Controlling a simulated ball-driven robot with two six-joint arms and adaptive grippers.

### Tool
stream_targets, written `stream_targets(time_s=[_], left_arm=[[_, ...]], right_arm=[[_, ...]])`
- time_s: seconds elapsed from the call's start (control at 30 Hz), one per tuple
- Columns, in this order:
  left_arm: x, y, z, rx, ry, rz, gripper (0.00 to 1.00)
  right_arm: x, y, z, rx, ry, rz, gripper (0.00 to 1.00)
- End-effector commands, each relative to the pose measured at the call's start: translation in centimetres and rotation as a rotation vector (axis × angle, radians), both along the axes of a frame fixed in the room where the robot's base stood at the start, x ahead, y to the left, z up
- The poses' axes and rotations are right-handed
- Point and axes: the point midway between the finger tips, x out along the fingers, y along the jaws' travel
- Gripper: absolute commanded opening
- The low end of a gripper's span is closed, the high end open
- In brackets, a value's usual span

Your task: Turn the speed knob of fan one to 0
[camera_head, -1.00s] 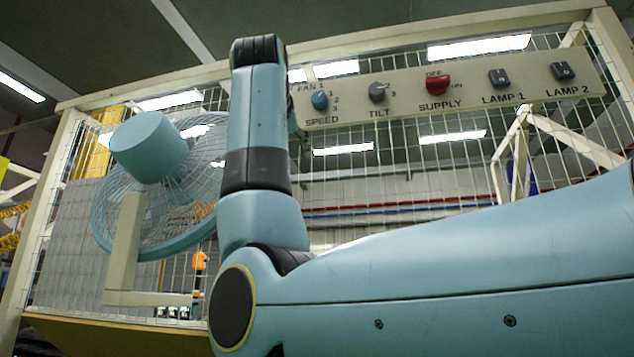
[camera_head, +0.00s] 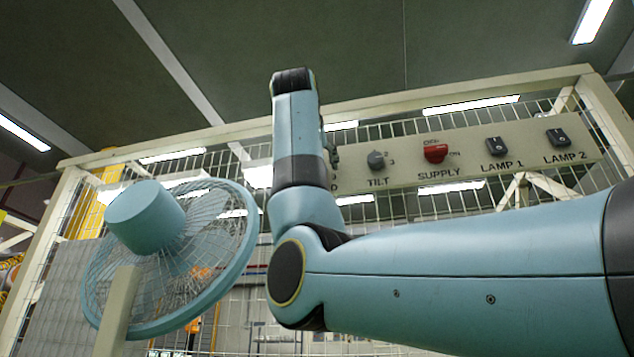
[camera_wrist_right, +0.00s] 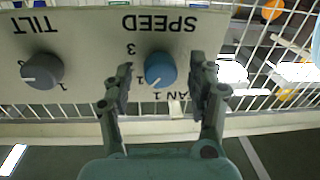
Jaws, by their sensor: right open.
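The blue speed knob (camera_wrist_right: 159,68) of fan one shows in the right wrist view, which sees the panel upside down. It is on the pale panel under the printed word SPEED. Its white mark points down and left, near the printed 1. My right gripper (camera_wrist_right: 161,76) is open, with one finger on each side of the knob; I cannot tell whether either touches it. In the head view my right arm hides the knob, and only a bit of the right gripper (camera_head: 332,151) shows beside the arm. My left gripper is not in view.
The grey tilt knob (camera_wrist_right: 42,70) is beside the speed knob; it also shows in the head view (camera_head: 376,160). The red supply switch (camera_head: 435,153) and two lamp switches are farther right. A blue fan (camera_head: 147,218) stands at the left, before the wire mesh.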

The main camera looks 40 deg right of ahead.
Motion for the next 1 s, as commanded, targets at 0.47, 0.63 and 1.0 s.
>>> stream_targets(time_s=[0.47, 0.63, 1.0], left_arm=[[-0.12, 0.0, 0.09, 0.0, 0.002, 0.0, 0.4], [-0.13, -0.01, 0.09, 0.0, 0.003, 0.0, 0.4], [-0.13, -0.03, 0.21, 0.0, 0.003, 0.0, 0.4]], right_arm=[[0.4, -0.34, -0.08, -0.001, 0.001, 0.001, 0.4], [0.39, -0.33, -0.07, -0.001, 0.001, 0.001, 0.18], [0.38, -0.32, -0.02, -0.017, 0.021, 0.001, 0.03]])
